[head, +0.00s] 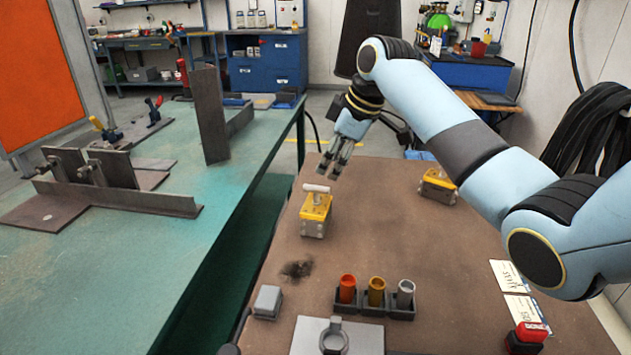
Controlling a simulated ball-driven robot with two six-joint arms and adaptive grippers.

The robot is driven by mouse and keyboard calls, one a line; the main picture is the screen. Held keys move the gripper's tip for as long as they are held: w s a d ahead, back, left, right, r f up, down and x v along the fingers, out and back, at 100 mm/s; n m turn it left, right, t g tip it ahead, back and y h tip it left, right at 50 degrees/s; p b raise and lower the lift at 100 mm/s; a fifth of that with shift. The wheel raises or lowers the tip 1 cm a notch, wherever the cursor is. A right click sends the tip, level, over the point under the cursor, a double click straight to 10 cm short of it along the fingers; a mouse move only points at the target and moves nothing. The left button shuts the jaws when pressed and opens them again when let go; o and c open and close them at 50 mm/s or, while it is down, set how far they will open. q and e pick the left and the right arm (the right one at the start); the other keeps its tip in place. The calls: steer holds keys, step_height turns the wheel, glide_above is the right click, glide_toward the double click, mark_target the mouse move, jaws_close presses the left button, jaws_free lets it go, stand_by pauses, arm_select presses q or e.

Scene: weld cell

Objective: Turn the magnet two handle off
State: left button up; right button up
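Two yellow magnets with grey bases stand on the brown tabletop. The nearer magnet (315,212) is left of centre, with a pale handle (316,188) lying across its top. The other magnet (438,187) is farther right, partly hidden by my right arm; its handle is hard to make out. I see no label telling which is magnet two. My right gripper (329,175) points down just above and behind the nearer magnet's handle, seemingly apart from it. Its fingers show a narrow gap with nothing between them. My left gripper is out of view.
Red, amber and grey cylinders stand in dark holders (374,307) at the front. A grey block (267,302), cards (511,291) and a red-topped box (527,338) lie nearby. The green welding table (150,260) with steel plates is left. The middle of the brown tabletop (400,245) is clear.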

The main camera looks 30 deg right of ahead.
mark_target(318, 187)
steer(key=x, duration=0.3)
steer(key=shift+f, duration=0.4)
steer(key=x, duration=0.3)
steer(key=shift+w+a+f+b, duration=0.1)
steer(key=shift+w+b, duration=0.1)
steer(key=shift+b, duration=0.2)
steer(key=shift+w+f, duration=0.1)
steer(key=shift+f, duration=0.15)
steer(key=shift+c, duration=0.9)
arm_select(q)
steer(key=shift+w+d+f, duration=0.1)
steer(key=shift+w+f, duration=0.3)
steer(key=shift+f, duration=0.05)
arm_select(e)
jaws_close()
